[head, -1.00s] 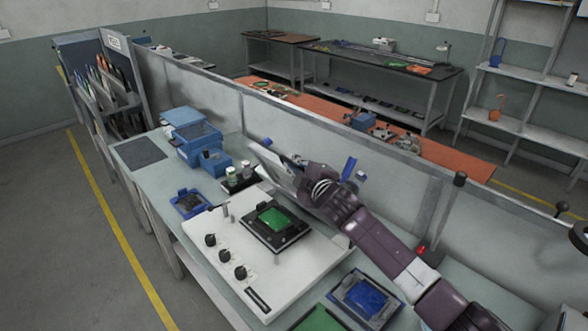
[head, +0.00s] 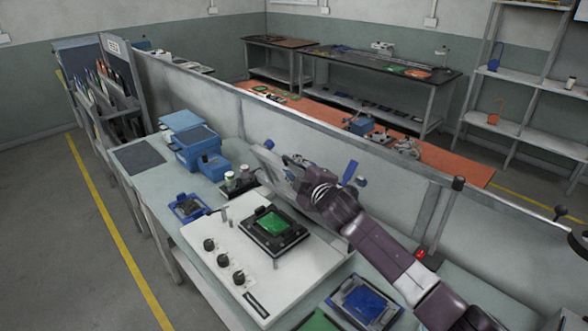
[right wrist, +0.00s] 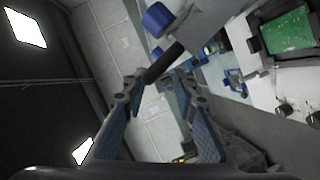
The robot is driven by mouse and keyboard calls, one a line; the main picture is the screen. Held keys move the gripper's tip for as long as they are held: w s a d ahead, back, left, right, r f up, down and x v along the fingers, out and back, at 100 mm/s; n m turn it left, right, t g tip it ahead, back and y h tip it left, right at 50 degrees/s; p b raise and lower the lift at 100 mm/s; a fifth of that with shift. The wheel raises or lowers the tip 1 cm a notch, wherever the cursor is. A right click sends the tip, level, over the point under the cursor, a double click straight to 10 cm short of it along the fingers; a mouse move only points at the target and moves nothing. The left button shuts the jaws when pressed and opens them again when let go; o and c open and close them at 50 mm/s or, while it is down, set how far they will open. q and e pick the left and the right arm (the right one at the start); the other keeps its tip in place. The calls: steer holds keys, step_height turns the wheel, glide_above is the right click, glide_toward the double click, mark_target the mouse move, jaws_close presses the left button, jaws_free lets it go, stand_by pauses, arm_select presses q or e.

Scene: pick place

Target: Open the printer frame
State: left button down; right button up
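The printer is a white base (head: 215,262) with black knobs, holding a green board (head: 272,223) in a black holder. Its grey printer frame (head: 268,168) stands raised and tilted behind the board, partly hidden by my right arm. Blue knobs (head: 348,173) show beside it. My right gripper (head: 292,163) is at the upper part of the raised frame. In the right wrist view its two fingers (right wrist: 160,78) are apart, with a dark bar (right wrist: 163,63) between or just beyond their tips; contact is unclear. The green board also shows there (right wrist: 287,30). My left gripper is out of view.
Blue bins (head: 197,150) and small jars (head: 236,180) stand behind the printer at left. A blue fixture (head: 188,207) lies left of it, and another blue board in a tray (head: 364,302) lies at front right. A low partition (head: 395,190) runs behind the bench.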

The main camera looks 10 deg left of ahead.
steer(key=v, duration=1.2)
stand_by(0.4)
